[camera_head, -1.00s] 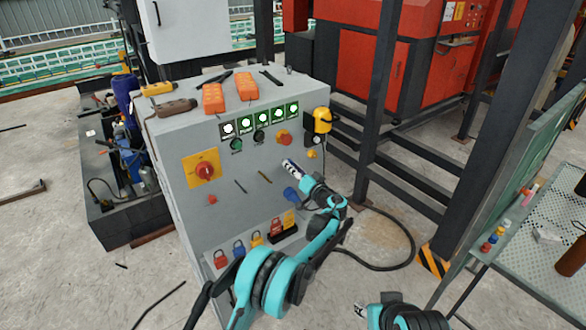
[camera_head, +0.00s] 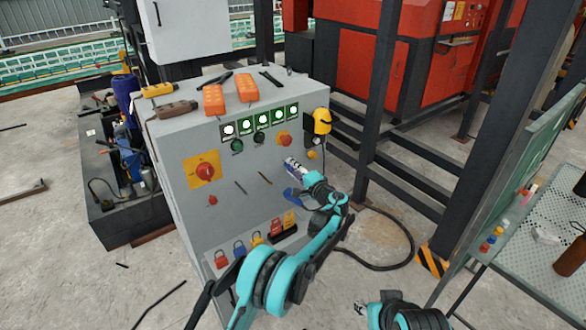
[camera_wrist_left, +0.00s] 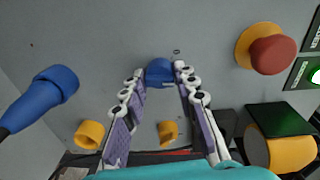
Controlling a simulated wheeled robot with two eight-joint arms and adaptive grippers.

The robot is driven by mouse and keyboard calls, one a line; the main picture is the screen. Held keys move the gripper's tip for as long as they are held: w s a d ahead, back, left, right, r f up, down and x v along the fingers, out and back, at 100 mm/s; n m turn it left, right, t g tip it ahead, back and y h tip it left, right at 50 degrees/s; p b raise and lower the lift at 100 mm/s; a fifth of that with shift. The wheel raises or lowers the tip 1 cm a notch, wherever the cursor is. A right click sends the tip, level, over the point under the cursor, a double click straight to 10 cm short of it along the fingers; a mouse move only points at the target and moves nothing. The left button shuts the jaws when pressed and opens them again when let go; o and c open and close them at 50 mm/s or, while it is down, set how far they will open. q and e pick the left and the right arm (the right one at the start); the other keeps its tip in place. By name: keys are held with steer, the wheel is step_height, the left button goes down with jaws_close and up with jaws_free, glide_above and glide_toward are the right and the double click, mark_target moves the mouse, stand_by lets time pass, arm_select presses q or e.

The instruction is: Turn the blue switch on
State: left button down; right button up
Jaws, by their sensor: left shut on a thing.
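The blue switch (camera_wrist_left: 160,71) is a rounded blue knob on the grey panel, in the left wrist view. My left gripper (camera_wrist_left: 160,78) has its two fingertips on either side of it and is shut on it. In the head view the left gripper (camera_head: 288,163) reaches the front of the grey control cabinet (camera_head: 195,145), and its fingers hide the switch there. My right gripper (camera_head: 362,309) is low in the head view, away from the cabinet. Its jaws are too small to read.
A blue plug-like part (camera_wrist_left: 45,97) is beside the left gripper. A red button on a yellow base (camera_wrist_left: 270,55) sits on the other side. The cabinet also carries a red rotary switch (camera_head: 206,171) and lit green indicators (camera_head: 262,119). A mesh table (camera_head: 535,255) stands right.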

arm_select(q)
steer(key=shift+w+r+m, duration=0.1)
steer(key=shift+m, duration=3.5)
steer(key=c, duration=1.2)
jaws_free()
steer(key=shift+d, duration=0.1)
steer(key=v, duration=1.2)
steer(key=shift+w+d, duration=0.1)
steer(key=shift+d, duration=0.05)
steer(key=shift+r, duration=0.1)
